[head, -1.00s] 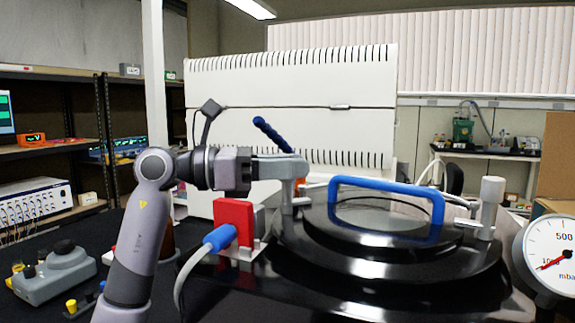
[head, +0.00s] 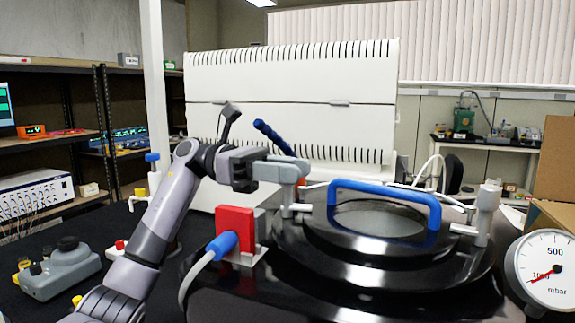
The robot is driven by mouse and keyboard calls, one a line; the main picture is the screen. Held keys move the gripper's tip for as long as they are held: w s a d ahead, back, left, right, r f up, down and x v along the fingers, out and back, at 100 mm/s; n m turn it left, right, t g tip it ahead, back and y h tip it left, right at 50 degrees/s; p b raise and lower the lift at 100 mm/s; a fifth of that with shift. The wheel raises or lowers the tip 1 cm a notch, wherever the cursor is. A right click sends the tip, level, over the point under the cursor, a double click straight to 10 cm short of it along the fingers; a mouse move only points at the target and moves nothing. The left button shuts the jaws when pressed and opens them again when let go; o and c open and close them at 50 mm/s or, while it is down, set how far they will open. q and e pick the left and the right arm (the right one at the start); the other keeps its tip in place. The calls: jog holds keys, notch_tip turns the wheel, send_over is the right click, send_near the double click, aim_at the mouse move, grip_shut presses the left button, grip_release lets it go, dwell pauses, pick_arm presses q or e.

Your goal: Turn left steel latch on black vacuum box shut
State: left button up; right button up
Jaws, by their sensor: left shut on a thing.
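The black vacuum box (head: 330,302) stands in front of me with a round black lid and a blue handle (head: 385,189) on top. The left steel latch (head: 287,205) is an upright post at the lid's left rim. My left gripper (head: 278,170) reaches in from the left and is shut at the top of this latch, its fingers hiding part of it. A second steel latch (head: 484,214) stands at the lid's right rim, with nothing at it. My right gripper is not in view.
A red block (head: 234,230) with a blue plug and grey cable sits just left of the lid. A pressure gauge (head: 546,272) stands at the right. A grey control box (head: 60,270) lies at the left. A large white cabinet (head: 290,75) stands behind.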

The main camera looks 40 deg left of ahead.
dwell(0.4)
pick_arm(q)
jog(key=o, duration=0.9)
jog(key=shift+s+a+b, duration=0.1)
jog(key=shift+s+a, duration=0.1)
jog(key=shift+a, duration=1)
jog(key=shift+s+a+b, duration=0.1)
jog(key=shift+s+a, duration=0.1)
jog(key=shift+a, duration=0.95)
jog(key=shift+s+a+b, duration=0.1)
jog(key=shift+s+a, duration=0.1)
jog(key=shift+a, duration=1)
